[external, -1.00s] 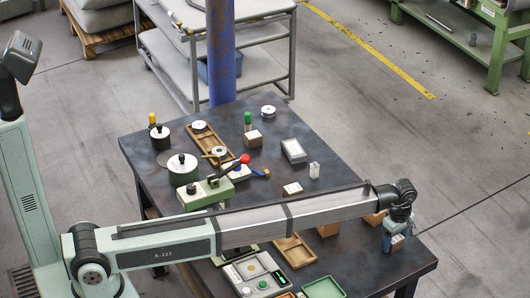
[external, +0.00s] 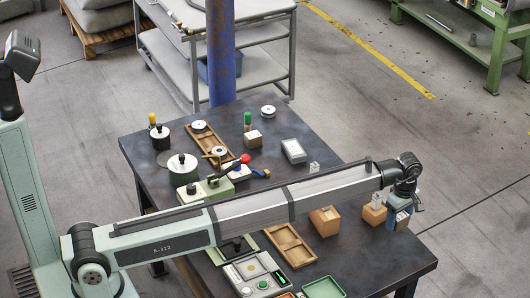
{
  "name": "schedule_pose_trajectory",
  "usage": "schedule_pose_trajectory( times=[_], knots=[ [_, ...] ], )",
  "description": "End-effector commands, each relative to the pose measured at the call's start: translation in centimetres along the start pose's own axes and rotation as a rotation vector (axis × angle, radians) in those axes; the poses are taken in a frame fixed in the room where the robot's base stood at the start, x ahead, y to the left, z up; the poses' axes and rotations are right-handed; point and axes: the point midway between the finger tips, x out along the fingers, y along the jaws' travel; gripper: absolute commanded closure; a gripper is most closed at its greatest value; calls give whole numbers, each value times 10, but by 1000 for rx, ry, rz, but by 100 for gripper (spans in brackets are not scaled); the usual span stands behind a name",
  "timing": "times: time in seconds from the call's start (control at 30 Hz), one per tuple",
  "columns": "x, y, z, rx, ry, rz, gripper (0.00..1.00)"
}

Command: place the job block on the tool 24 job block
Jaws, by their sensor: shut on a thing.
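My gripper (external: 399,216) is near the right edge of the dark table, at the end of the outstretched arm. It is shut on a small brown block with a pale label (external: 403,217), partly covered by the fingers. Just left of it stands a wooden block with a pale top (external: 374,214). The lettering is too small to read, so I cannot tell which is the tool 24 job block.
My arm crosses the table and hides part of its middle. A wooden tray (external: 289,243), a control box with buttons (external: 256,275) and a green tray (external: 323,288) lie in front. A green tool with a red knob (external: 205,192) is at left. The right front of the table (external: 385,265) is clear.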

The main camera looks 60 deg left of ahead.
Motion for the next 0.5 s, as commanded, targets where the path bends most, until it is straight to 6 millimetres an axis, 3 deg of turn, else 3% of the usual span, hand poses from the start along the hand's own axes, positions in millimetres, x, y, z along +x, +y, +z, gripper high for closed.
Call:
schedule_pose_trajectory(
  times=[0.17,0.5],
  knots=[
    [-22,1,0,0,0,2,68],
    [-89,1,0,0,0,2,68]
  ],
)
